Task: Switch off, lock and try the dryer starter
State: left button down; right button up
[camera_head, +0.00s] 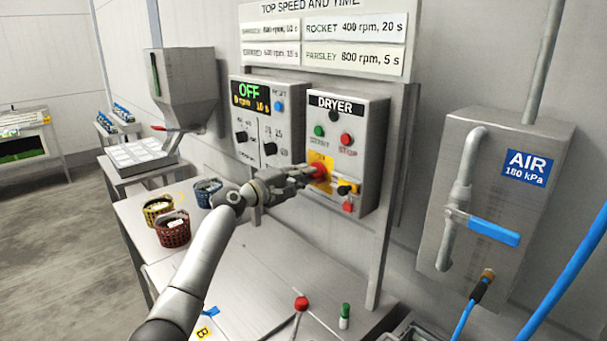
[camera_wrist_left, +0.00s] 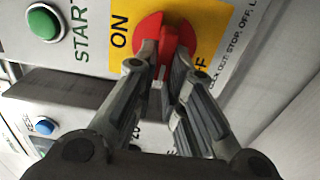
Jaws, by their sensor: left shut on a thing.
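The dryer starter (camera_head: 370,112) is a grey wall box labelled DRYER, with a green START button (camera_head: 319,130) and a red STOP button (camera_head: 346,139). Its red rotary handle (camera_wrist_left: 168,40) sits on a yellow plate (camera_wrist_left: 205,14) marked ON and OFF. My left gripper (camera_head: 308,174) is shut on this handle, with one finger on each side in the left wrist view. The gripper partly covers the plate and the OFF lettering. I cannot tell which mark the handle points to. A red item (camera_head: 348,207) and a yellow-and-black item (camera_head: 347,188) are low on the box. My right gripper is not in view.
A control box (camera_head: 268,130) reading OFF adjoins on the left. A grey AIR box (camera_head: 495,190) with a blue lever is at right. Baskets (camera_head: 172,229), a red-topped item (camera_head: 301,303) and a green-capped item (camera_head: 344,315) stand on the steel bench (camera_head: 245,275).

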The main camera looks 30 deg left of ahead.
pick_arm(q)
jog(key=c, duration=1.5)
grip_release()
jog(key=v, duration=1.2)
jog(key=shift+f, duration=0.1)
